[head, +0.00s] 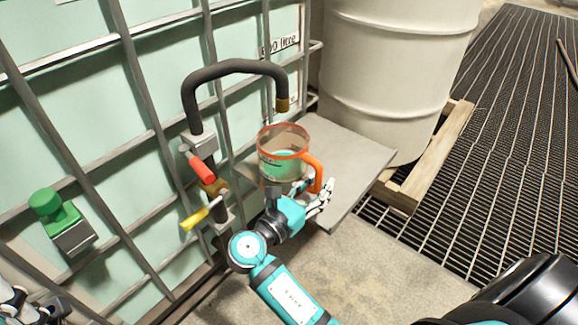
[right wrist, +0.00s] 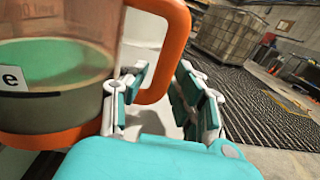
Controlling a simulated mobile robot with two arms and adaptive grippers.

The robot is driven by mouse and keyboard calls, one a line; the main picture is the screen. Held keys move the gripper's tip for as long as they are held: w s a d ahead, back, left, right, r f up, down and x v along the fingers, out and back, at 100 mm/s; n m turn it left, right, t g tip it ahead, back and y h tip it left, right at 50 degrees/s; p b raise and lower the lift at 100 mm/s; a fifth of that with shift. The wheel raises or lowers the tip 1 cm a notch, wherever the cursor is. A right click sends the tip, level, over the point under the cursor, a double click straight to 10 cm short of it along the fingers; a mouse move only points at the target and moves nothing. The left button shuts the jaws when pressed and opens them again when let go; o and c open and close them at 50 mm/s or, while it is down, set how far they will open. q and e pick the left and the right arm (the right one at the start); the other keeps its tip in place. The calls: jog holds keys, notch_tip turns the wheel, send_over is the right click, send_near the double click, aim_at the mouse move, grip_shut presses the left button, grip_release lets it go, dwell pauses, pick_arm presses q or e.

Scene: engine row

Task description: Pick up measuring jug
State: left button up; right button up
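The measuring jug (head: 283,155) is clear with an orange rim, base and handle, and holds some green liquid. It stands upright under the end of a black hose. In the right wrist view the jug (right wrist: 60,75) fills the left side, with its orange handle (right wrist: 172,30) at the centre. My right gripper (head: 313,192) is at the handle side of the jug. In the wrist view its fingers (right wrist: 163,105) are apart, with the lower part of the handle between them. Part of my left gripper (head: 30,305) shows at the bottom left corner; its fingers are unclear.
The black hose (head: 235,68) arches from a valve with a red lever (head: 201,168) and a yellow lever (head: 200,213). A caged pale green tank (head: 100,120) stands left. A grey plate (head: 345,160) lies under the jug. A white drum (head: 395,75) stands behind; dark grating (head: 500,150) lies right.

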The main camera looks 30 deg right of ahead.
grip_shut()
jog(key=shift+r, duration=0.1)
dwell(0.7)
